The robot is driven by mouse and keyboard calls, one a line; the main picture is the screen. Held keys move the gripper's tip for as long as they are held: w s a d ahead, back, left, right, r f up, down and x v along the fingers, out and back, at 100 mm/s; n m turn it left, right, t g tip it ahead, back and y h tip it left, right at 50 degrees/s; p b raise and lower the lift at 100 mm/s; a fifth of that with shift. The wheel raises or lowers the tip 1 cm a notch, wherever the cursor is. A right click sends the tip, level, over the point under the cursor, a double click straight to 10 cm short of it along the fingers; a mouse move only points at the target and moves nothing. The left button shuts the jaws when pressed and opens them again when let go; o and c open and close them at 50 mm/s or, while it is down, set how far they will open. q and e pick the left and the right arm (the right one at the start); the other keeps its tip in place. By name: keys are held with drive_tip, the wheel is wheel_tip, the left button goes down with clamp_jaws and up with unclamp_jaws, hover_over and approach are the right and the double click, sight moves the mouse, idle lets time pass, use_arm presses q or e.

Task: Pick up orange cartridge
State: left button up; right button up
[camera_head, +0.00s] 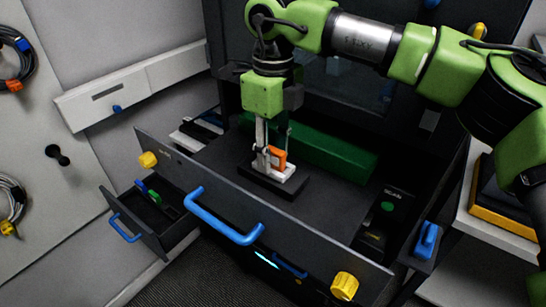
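The orange cartridge (278,160) is small and stands in a white holder (290,171) on a black base (285,187) inside the large open drawer. My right gripper (272,148) points down directly over it, its fingers apart and reaching down to the cartridge. One finger is at the cartridge's left and partly covers it. The other is behind or to its right. I cannot tell whether the fingers press on it. My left gripper is out of view.
The large drawer has a dark front (290,235) with a blue handle (222,222) and yellow corner knobs. A green block (325,153) lies behind the holder. A small open drawer (150,215) is at lower left. The drawer floor left of the holder is clear.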

sight(273, 148)
clamp_jaws()
drive_tip(key=shift+r, duration=0.15)
drive_tip(key=shift+r, duration=0.25)
wheel_tip(273, 148, up, 2)
drive_tip(key=shift+w+r, duration=0.1)
drive_tip(key=shift+r, duration=0.05)
drive_tip(key=s+d+r, duration=0.7)
drive_tip(key=s+r, duration=0.4)
drive_tip(key=r, duration=0.2)
drive_tip(key=shift+s+d+r+b, duration=0.2)
drive_tip(key=shift+s+d+b, duration=0.15)
drive_tip(key=shift+s+d, duration=0.05)
